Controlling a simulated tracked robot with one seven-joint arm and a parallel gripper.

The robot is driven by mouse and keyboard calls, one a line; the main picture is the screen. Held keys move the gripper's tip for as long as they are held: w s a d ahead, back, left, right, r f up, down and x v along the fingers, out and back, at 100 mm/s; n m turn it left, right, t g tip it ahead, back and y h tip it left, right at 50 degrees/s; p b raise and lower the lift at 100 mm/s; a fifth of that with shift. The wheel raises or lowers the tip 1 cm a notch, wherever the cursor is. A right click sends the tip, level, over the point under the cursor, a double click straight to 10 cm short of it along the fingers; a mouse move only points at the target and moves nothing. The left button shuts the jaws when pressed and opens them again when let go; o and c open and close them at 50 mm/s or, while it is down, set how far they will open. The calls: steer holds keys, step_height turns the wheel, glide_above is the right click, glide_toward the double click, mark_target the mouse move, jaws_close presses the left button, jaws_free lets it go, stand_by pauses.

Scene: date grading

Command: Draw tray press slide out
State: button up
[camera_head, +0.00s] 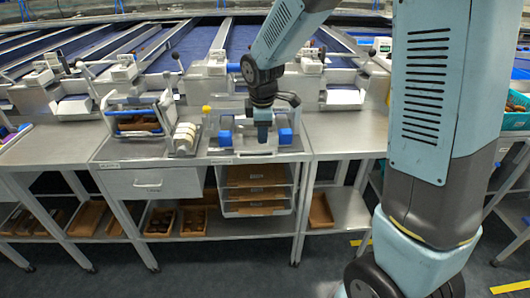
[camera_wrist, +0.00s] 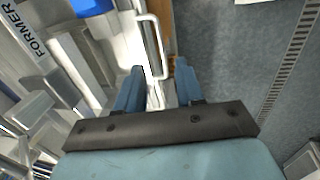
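The tray press (camera_head: 240,146) is a grey metal fixture with blue blocks on the bench top, in the middle of the head view. My gripper (camera_head: 263,138) points down in front of it, hiding part of its middle. In the wrist view my gripper (camera_wrist: 159,67) shows two blue fingers spread apart. A pale bar handle (camera_wrist: 158,40) at the bench's front edge runs into the gap between the fingertips in the picture. The fingers are not closed on it. I cannot tell whether the handle lies at fingertip depth.
A label reading FORMER (camera_wrist: 22,30) is left in the wrist view. A wire-handled tray holder (camera_head: 137,125) and pale rollers (camera_head: 185,137) stand left of the press. Below are a closed drawer (camera_head: 125,184) and a rack of brown trays (camera_head: 255,193).

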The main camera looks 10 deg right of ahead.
mark_target(262, 158)
steer(key=f, duration=0.3)
steer(key=w+f, duration=0.1)
steer(key=f, duration=0.5)
steer(key=shift+w+f, duration=0.3)
steer(key=shift+w, duration=0.1)
steer(key=shift+c, duration=0.4)
jaws_close()
stand_by(0.5)
